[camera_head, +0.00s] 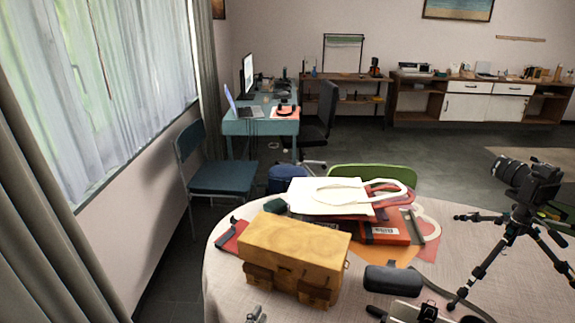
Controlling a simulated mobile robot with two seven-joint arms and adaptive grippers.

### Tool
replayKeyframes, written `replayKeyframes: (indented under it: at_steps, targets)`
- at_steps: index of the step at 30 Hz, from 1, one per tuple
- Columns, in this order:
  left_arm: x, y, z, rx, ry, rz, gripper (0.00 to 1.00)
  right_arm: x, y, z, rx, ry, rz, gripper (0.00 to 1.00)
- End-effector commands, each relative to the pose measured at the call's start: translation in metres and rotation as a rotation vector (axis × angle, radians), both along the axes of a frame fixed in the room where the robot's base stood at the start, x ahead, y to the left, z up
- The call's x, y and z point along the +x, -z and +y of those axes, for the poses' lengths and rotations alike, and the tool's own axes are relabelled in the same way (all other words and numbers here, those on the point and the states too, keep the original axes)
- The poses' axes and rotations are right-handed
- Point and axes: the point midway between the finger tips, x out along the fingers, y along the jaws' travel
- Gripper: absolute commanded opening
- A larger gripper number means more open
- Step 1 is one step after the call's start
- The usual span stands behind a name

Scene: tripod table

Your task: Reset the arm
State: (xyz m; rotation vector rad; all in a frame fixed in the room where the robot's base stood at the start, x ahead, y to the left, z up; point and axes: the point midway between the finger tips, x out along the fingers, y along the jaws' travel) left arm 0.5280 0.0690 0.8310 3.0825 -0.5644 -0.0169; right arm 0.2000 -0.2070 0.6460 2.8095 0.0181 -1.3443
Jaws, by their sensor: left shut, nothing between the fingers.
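My left gripper (256,315) shows only as a small grey tip at the bottom edge, in front of the yellow-brown box bag on the round table. It is shut and empty. The rest of my left arm is out of the picture. My right gripper is not in view. The table (222,292) has a pale cloth and fills the lower middle of the view.
A yellow-brown box bag (293,250) stands nearest my left gripper. Behind it lie a white tote bag (325,196) and an orange-red box (385,233). A dark case (392,278) lies to the right. A camera on a tripod (523,190) stands at the right.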

Motion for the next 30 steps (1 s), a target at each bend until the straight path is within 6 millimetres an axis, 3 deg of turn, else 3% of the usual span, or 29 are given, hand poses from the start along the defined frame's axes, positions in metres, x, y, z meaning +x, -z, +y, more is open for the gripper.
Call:
replayKeyframes:
  at_steps: [5, 9, 13, 18, 22, 30]
  targets:
    - [-0.065, 0.054, 0.038, 0.088, -0.083, 0.279, 0.00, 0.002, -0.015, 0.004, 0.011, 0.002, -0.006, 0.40]
    - [-0.142, 0.091, 0.075, 0.141, -0.164, 0.507, 0.00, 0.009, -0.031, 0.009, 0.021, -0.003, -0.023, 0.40]
    - [-0.218, 0.110, 0.105, 0.170, -0.240, 0.676, 0.00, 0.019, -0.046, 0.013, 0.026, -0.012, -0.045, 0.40]
    - [-0.279, 0.118, 0.124, 0.170, -0.297, 0.768, 0.00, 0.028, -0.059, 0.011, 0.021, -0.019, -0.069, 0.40]
    - [-0.299, 0.123, 0.126, 0.169, -0.307, 0.797, 0.00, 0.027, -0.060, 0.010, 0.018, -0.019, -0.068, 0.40]
    - [-0.302, 0.125, 0.127, 0.170, -0.306, 0.803, 0.00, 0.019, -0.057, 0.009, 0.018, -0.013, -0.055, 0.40]
